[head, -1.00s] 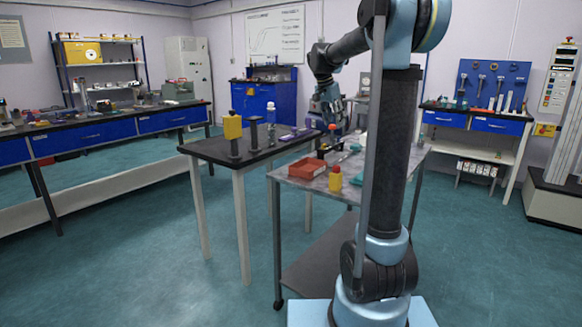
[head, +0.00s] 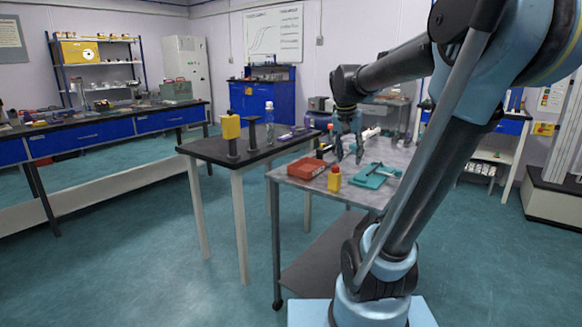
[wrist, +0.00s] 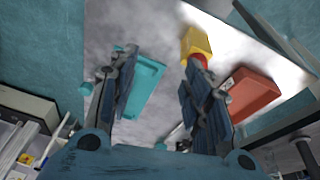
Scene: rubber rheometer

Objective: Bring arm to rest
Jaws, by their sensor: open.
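My gripper (head: 348,150) is open and hangs over the grey metal cart top, with its fingers pointing down. In the wrist view my gripper (wrist: 160,95) shows its two fingers spread apart with nothing between them but cart top and part of the teal tray. My arm leans to the right and reaches back over the cart (head: 345,190). It holds nothing.
On the cart are a red bin (head: 306,168), a yellow bottle with a red cap (head: 334,180) and a teal tray (head: 372,178) with a tool on it. A black-topped table (head: 210,149) adjoins at left. The floor in front is clear.

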